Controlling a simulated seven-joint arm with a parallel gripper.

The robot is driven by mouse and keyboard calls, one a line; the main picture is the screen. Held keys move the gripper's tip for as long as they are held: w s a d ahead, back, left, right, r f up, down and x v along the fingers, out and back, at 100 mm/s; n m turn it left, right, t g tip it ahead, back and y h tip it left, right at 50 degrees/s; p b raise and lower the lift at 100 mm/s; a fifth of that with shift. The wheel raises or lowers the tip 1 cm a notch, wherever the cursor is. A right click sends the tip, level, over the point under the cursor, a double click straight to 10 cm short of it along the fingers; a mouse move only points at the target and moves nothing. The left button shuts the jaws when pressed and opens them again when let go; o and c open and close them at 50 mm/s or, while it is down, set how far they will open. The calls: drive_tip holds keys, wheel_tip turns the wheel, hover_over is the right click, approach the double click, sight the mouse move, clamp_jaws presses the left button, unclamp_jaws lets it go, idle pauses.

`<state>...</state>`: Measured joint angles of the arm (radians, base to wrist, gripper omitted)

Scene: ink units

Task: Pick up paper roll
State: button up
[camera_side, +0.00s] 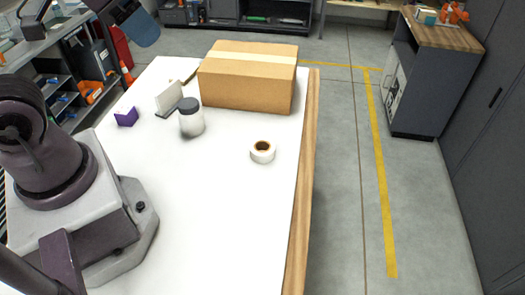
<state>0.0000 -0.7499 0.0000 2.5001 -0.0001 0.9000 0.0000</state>
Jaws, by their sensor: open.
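The paper roll (262,157) is a short white roll with a brown core. It stands on end on the white table top (215,220), near the table's right edge, with its open core facing up. Nothing touches it. My gripper's fingers do not show in this view. Only parts of my arm show, at the left and at the top left.
A large taped cardboard box (245,90) stands behind the roll. A grey-lidded jar (191,122), a grey-white bracket-like piece (169,97) and a small purple piece (127,117) stand to its left. The table is clear around and in front of the roll.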

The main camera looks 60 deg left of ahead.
drive_tip(key=o, duration=1)
drive_tip(key=shift+c, duration=0.2)
drive_tip(key=w+a+f+n+t, duration=0.1)
drive_tip(key=w+a+f+n, duration=0.2)
drive_tip(key=w+f+n, duration=1)
drive_tip(key=n+t+h, duration=0.2)
drive_tip(key=n+t, duration=0.3)
drive_tip(key=n, duration=0.9)
approach(268, 146)
drive_tip(key=shift+w+d+f, duration=0.1)
drive_tip(key=shift+d, duration=0.35)
drive_tip(key=shift+w+d+f, duration=0.1)
drive_tip(key=shift+d, duration=0.35)
drive_tip(key=n, duration=0.3)
drive_tip(key=s+n+t+y, duration=0.1)
drive_tip(key=n, duration=0.1)
drive_tip(key=shift+d+f+n, duration=0.15)
drive_tip(key=shift+f+n, duration=0.15)
drive_tip(key=shift+f, duration=0.05)
drive_tip(key=n+t+y, duration=0.1)
drive_tip(key=n, duration=0.2)
drive_tip(key=shift+s+f+n, duration=0.1)
drive_tip(key=shift+s+n, duration=0.05)
drive_tip(key=shift+n, duration=0.25)
drive_tip(key=shift+a+x, duration=0.15)
drive_tip(key=shift+x, duration=1.65)
drive_tip(key=shift+a+x, duration=0.1)
drive_tip(key=shift+x, duration=1.7)
